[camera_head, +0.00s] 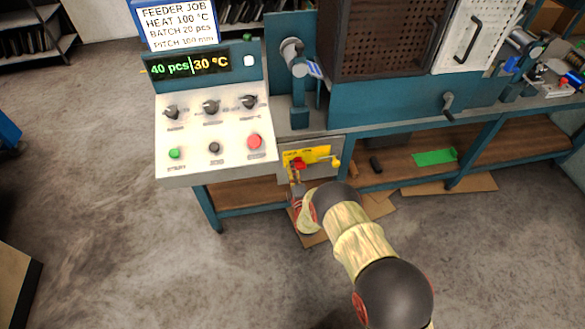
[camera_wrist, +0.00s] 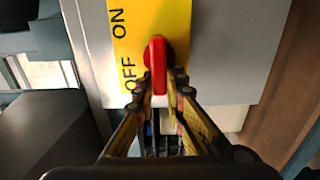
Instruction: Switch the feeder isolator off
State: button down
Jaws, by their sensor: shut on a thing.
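The feeder isolator is a yellow plate (camera_wrist: 180,20) marked ON and OFF, with a red handle (camera_wrist: 157,60). In the wrist view the handle's free end points down the picture, on the side of the word OFF. In the head view the plate (camera_head: 292,155) and red handle (camera_head: 299,163) sit on a grey box under the bench, right of the control panel. My gripper (camera_wrist: 163,88) is shut on the handle, one finger on each side. In the head view my gripper (camera_head: 297,190) is partly hidden by my arm.
The control panel (camera_head: 190,165) with knobs and buttons stands left of the isolator. A yellow knob (camera_head: 336,162) sticks out right of the red handle. The lower shelf (camera_head: 395,165) holds a black item and a green piece.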

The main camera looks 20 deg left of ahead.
jog(key=c, duration=1.8)
grip_release()
jog(key=shift+c, duration=0.2)
jog(key=v, duration=1.2)
jog(key=shift+f, duration=0.15)
